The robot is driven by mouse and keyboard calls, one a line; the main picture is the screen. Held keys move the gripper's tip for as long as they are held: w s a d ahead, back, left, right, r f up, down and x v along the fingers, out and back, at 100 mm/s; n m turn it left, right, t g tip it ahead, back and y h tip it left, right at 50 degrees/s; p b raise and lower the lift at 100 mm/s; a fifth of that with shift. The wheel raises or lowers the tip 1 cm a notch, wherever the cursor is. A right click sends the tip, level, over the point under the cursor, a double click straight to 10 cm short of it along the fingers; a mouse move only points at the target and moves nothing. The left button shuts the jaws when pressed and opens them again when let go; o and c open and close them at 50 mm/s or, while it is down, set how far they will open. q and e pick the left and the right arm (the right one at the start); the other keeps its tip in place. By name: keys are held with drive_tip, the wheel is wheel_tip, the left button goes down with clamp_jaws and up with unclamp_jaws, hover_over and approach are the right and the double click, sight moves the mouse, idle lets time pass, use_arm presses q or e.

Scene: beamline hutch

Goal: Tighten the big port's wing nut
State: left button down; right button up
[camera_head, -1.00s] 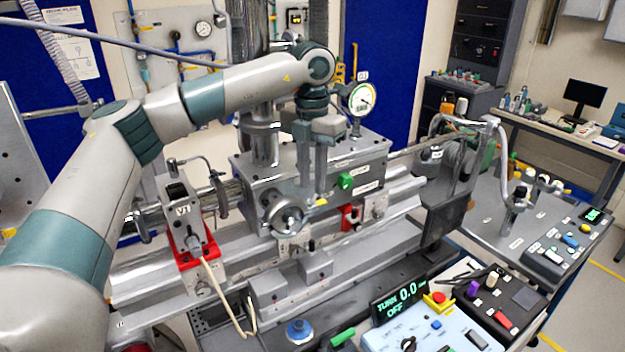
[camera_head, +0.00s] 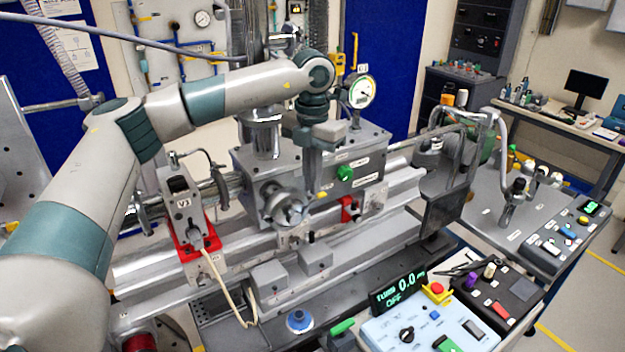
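The steel box chamber (camera_head: 361,153) stands in the middle of the bench. The round big port (camera_head: 287,204) is on its front left, with metal hardware around its rim. I cannot make out for certain which part is the wing nut. My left gripper (camera_head: 312,190) points down from the arm above, just right of the port and in front of the chamber. Its fingers show nearly edge-on, so I cannot tell the gap between them or whether they touch anything. My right gripper is not in view.
A red-based block (camera_head: 180,205) with a hanging cable stands left of the port. A round gauge (camera_head: 361,92) rises behind the gripper. A green knob (camera_head: 344,173) sits on the chamber front. A display (camera_head: 398,290) and control boxes stand at front right.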

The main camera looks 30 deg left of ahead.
use_arm(q)
drive_tip(key=shift+f+m+b, duration=0.1)
drive_tip(key=shift+m+b, duration=0.2)
drive_tip(key=shift+b, duration=0.2)
drive_tip(key=shift+f+m+b, duration=0.1)
drive_tip(key=shift+m+b, duration=0.8)
drive_tip(key=shift+b, duration=0.05)
drive_tip(key=m+b, duration=0.2)
drive_tip(key=m, duration=0.1)
drive_tip(key=shift+b, duration=0.4)
drive_tip(key=m+b, duration=0.1)
drive_tip(key=m, duration=0.2)
drive_tip(key=shift+r+m+b, duration=0.25)
drive_tip(key=shift+m+b, duration=0.4)
drive_tip(key=shift+m, duration=0.85)
drive_tip(key=c, duration=2)
unclamp_jaws()
